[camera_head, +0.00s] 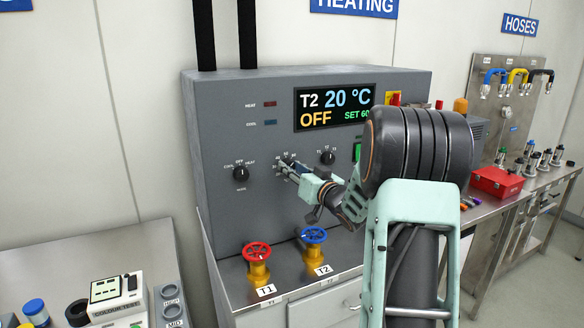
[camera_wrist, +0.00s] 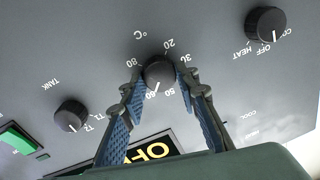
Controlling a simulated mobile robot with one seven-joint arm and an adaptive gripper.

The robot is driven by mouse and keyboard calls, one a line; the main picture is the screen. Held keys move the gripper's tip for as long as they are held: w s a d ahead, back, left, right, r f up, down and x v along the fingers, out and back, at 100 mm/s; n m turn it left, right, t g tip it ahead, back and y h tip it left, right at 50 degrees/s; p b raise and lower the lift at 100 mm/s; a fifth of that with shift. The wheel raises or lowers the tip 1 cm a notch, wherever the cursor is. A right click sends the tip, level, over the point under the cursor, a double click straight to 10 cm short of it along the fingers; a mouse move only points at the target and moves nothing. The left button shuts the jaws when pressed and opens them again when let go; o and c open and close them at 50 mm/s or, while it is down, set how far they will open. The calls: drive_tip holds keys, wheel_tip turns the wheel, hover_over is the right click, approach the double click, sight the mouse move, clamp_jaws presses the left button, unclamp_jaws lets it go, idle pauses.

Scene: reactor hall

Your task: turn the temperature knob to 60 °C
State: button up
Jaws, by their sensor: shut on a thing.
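The temperature knob (camera_wrist: 158,72) is black and round, with °C numbers printed around it. In the wrist view, its white pointer line is turned toward the 60 mark. My gripper (camera_wrist: 160,83) is shut on this knob, one blue-padded finger on each side. In the head view, my gripper (camera_head: 289,170) reaches the panel and hides most of the knob. The display (camera_head: 335,107) on the grey heating unit reads T2, 20 °C, OFF and SET 60, its right end partly covered by my arm.
The mode knob (camera_head: 240,173) points to OFF, left of my gripper. The tank knob (camera_head: 327,157) is close on the right. Red (camera_head: 257,251) and blue (camera_head: 314,235) valve wheels stand on the bench below. A red box (camera_head: 496,182) lies farther right.

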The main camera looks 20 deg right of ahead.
idle(0.5)
drive_tip(key=o, duration=1.2)
drive_tip(key=shift+c, duration=0.2)
drive_tip(key=s+d, duration=0.1)
drive_tip(key=s, duration=1.1)
drive_tip(key=shift+d, duration=0.15)
